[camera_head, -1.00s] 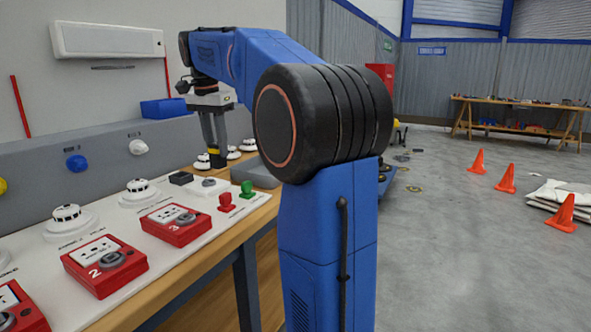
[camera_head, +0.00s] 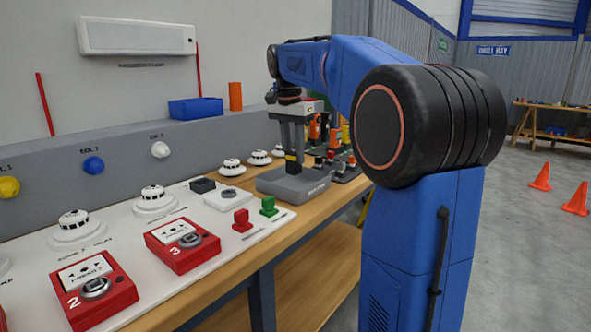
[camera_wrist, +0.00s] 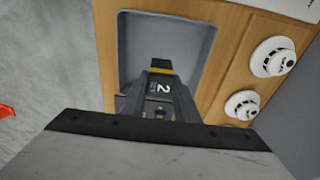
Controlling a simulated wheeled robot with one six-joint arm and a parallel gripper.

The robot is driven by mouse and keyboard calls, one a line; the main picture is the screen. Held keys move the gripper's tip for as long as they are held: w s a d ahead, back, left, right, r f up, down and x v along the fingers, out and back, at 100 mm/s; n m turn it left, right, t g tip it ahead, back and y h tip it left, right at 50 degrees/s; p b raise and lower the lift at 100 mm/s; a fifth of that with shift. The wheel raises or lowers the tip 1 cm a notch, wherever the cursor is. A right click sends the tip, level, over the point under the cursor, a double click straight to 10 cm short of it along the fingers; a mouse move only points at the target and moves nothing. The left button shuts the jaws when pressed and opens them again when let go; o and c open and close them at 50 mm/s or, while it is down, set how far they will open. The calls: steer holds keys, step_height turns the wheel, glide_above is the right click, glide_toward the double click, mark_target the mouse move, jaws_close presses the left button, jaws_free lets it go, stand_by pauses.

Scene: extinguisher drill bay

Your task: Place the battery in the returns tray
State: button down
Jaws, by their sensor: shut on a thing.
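My gripper (camera_head: 291,152) points down and is shut on the battery (camera_head: 293,165), a dark block with a yellow band. In the wrist view the battery (camera_wrist: 160,68) shows its yellow band and my gripper (camera_wrist: 160,90) has its fingers on either side of it, near a white "2". The returns tray (camera_head: 302,187) is a shallow grey tray with raised walls on the wooden bench. The battery is over the tray's inside, its lower end near or below the rim. I cannot tell whether it touches the floor. The wrist view shows the tray (camera_wrist: 207,50) largely empty around it.
White smoke detectors (camera_head: 232,167) stand behind the tray. A green piece (camera_head: 268,206), a red piece (camera_head: 242,220) and a small black box (camera_head: 202,185) lie to its left on the white panel. A dark rack (camera_head: 343,172) with several coloured items stands to the right.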

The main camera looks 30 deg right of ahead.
mark_target(293, 167)
steer(key=shift+a+f, duration=0.1)
steer(key=shift+f, duration=2.2)
steer(key=shift+f, duration=0.1)
steer(key=c, duration=1.4)
jaws_free()
steer(key=shift+o, duration=0.2)
steer(key=r, duration=0.4)
steer(key=a+r, duration=0.1)
steer(key=r, duration=0.7)
steer(key=shift+s+a+r, duration=0.1)
steer(key=shift+s+a, duration=0.05)
steer(key=shift+s, duration=0.1)
